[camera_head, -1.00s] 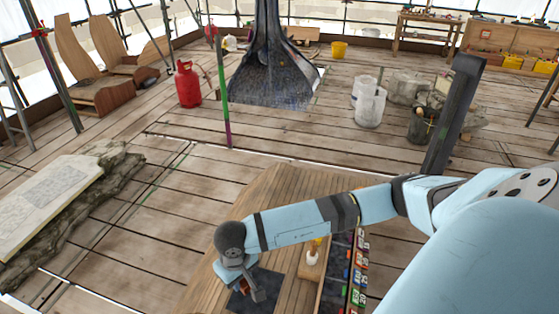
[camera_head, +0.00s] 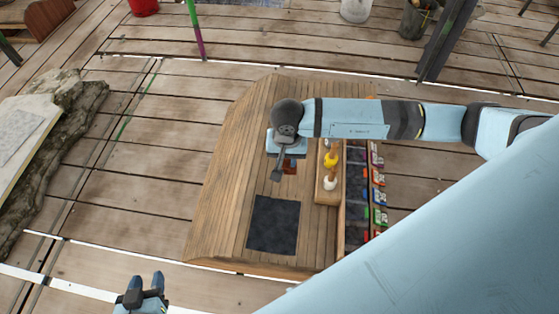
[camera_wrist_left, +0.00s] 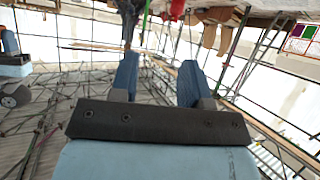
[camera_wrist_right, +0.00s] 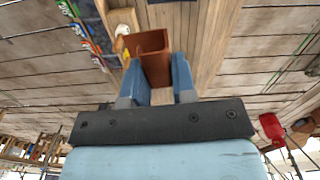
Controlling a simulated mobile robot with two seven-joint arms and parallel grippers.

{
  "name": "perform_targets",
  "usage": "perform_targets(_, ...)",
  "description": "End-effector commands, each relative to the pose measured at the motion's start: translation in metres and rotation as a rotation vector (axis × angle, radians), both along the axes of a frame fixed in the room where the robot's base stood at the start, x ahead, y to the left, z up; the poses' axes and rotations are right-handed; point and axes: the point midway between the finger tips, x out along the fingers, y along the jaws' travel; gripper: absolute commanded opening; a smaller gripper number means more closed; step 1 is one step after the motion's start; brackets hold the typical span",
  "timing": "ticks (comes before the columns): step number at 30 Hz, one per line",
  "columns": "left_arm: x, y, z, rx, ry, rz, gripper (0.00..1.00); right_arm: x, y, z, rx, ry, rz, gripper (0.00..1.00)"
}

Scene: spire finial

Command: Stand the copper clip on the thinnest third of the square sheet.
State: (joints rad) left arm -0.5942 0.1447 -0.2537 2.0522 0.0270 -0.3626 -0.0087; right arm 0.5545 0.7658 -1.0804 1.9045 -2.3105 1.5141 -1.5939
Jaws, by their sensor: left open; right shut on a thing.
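The copper clip (camera_wrist_right: 151,54) is a brown-orange angular piece held between the two blue fingers of my right gripper (camera_wrist_right: 158,80) in the right wrist view. In the head view the right gripper (camera_head: 284,170) hangs over the wooden bench, with a bit of copper showing beside its fingers. The dark square sheet (camera_head: 273,224) lies flat on the bench, nearer to me than the right gripper in the picture. I cannot tell its thickness or thirds. My left gripper (camera_head: 140,288) is open and empty at the lower left, off the bench; its spread fingers show in the left wrist view (camera_wrist_left: 155,80).
The wooden bench (camera_head: 225,200) has bare room left of the sheet. To its right stand a wooden block (camera_head: 327,190) with yellow and white-topped items and a rack of coloured pieces (camera_head: 378,190). A stone slab (camera_head: 18,140) lies at far left.

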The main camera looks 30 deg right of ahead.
Motion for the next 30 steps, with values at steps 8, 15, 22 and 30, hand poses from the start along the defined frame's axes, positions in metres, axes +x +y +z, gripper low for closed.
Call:
perform_targets(8, 0.015, -0.014, -0.025, -0.056, -0.08, -0.02, 0.43, 0.013, -0.001, -0.058, 0.0, -0.008, -0.578, 0.0)
perform_targets(15, 0.024, -0.026, -0.035, -0.106, -0.148, -0.039, 0.43, 0.024, -0.001, -0.097, 0.003, -0.013, -1.079, 0.0)
perform_targets(22, 0.03, -0.036, -0.045, -0.154, -0.211, -0.058, 0.43, 0.033, -0.002, -0.135, 0.007, -0.016, -1.561, 0.0)
perform_targets(30, 0.033, -0.046, -0.057, -0.212, -0.281, -0.082, 0.43, 0.043, -0.005, -0.179, 0.01, -0.017, -2.127, 0.0)
